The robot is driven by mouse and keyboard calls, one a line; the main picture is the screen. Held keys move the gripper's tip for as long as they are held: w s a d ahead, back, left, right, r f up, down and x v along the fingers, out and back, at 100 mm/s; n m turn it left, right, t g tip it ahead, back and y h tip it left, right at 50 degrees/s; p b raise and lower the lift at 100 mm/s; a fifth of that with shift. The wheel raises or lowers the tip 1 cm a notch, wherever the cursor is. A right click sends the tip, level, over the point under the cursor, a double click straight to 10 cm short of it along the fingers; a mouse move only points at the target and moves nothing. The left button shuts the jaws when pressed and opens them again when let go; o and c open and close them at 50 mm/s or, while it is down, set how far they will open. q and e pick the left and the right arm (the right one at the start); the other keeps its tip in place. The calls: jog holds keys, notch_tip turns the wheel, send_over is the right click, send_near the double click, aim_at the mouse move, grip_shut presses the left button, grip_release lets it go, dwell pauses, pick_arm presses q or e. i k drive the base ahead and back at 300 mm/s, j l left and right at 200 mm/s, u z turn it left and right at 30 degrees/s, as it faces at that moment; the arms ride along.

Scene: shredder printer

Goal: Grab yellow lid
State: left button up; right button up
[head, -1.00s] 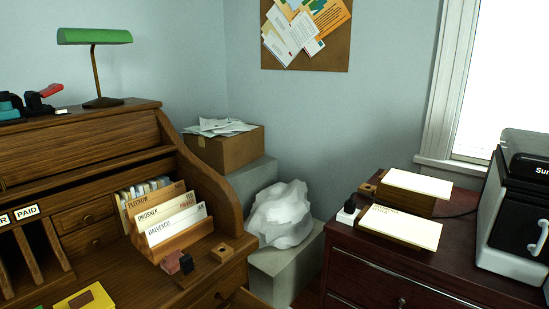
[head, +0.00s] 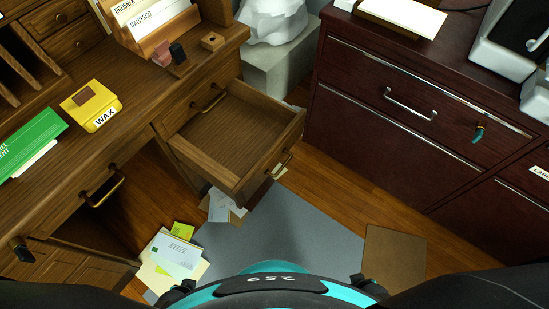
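A yellow box labelled "WAX" (head: 104,117) sits on the wooden desk at the left of the head view. Its yellow top, the lid (head: 93,92), faces up, and a small brown block (head: 84,98) rests on it. I cannot tell whether the lid is separate from the box. Neither of my grippers can be made out. Only parts of my own body show along the bottom edge.
A desk drawer (head: 238,137) stands open and looks empty. A green folder (head: 28,145) lies left of the wax box. Papers (head: 176,259) and a brown board (head: 394,258) lie on the floor. A dark red cabinet (head: 365,111) stands at the right.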

aim_at(91, 98)
jog(key=u, duration=1.4)
